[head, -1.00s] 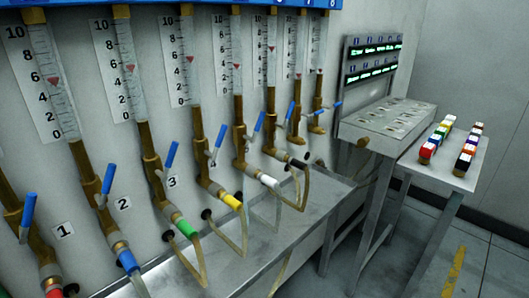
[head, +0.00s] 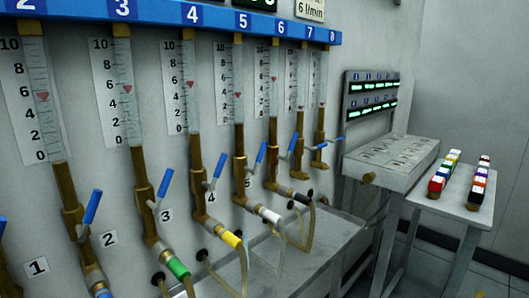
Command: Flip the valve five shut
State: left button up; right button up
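The upper blue bar (head: 75,10) numbers the flow tubes. Tube five (head: 238,75) hangs under the number 5, with a red marker near mid-scale. Below it, valve five's brass pipe (head: 240,150) carries a blue lever (head: 260,154), tilted steeply up and to the right. A small 5 plate (head: 248,182) sits beside the pipe, partly hidden. A white-collared fitting (head: 268,214) joins its lower end to a hose. Neither of my grippers is in view.
Neighbouring valves four (head: 219,167) and six (head: 293,141) have similar tilted blue levers. The lever at the far right (head: 332,139) lies nearer horizontal. A metal trough (head: 290,255) runs below the hoses. A side table (head: 450,205) holds coloured blocks at right.

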aim_at(262, 152)
jog(key=k+l, duration=0.1)
jog(key=l, duration=1)
jog(key=k+l+z, duration=0.1)
jog(key=l, duration=0.4)
jog(key=k, duration=0.05)
